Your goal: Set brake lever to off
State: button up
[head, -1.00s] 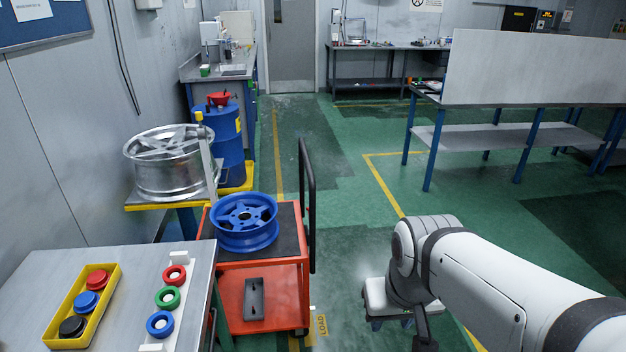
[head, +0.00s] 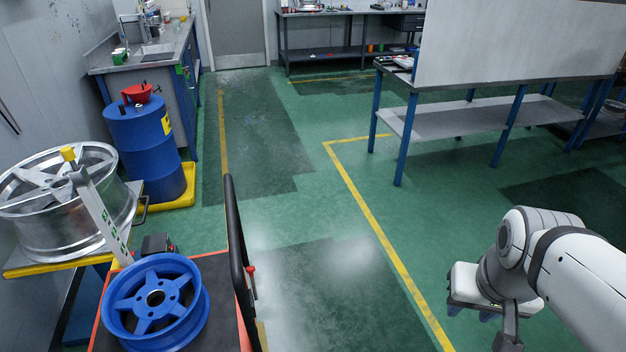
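No part is clearly marked as the brake lever. A small red-tipped lever (head: 251,269) shows beside the black handle of the cart. A light grey bar with green marks and a yellow tip (head: 68,154) leans in front of the silver wheel (head: 60,215). I cannot tell which one is the brake lever or its setting. My gripper (head: 470,312) is at lower right, over the floor, well apart from both. Its two bluish fingertips look spaced apart, with nothing seen between them.
A blue wheel (head: 155,300) lies on the cart (head: 222,325), whose black handle (head: 236,250) stands upright. A blue barrel (head: 145,140) stands in a yellow tray behind. A workbench (head: 450,122) is at right. The green floor between cart and arm is clear.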

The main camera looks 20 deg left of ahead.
aim_at(249, 270)
jog(key=u, duration=0.4)
jog(key=i, duration=1.15)
jog(key=u, duration=0.85)
jog(key=k, duration=0.85)
jog(key=u, duration=0.15)
jog(key=i, duration=0.9)
jog(key=z, duration=0.1)
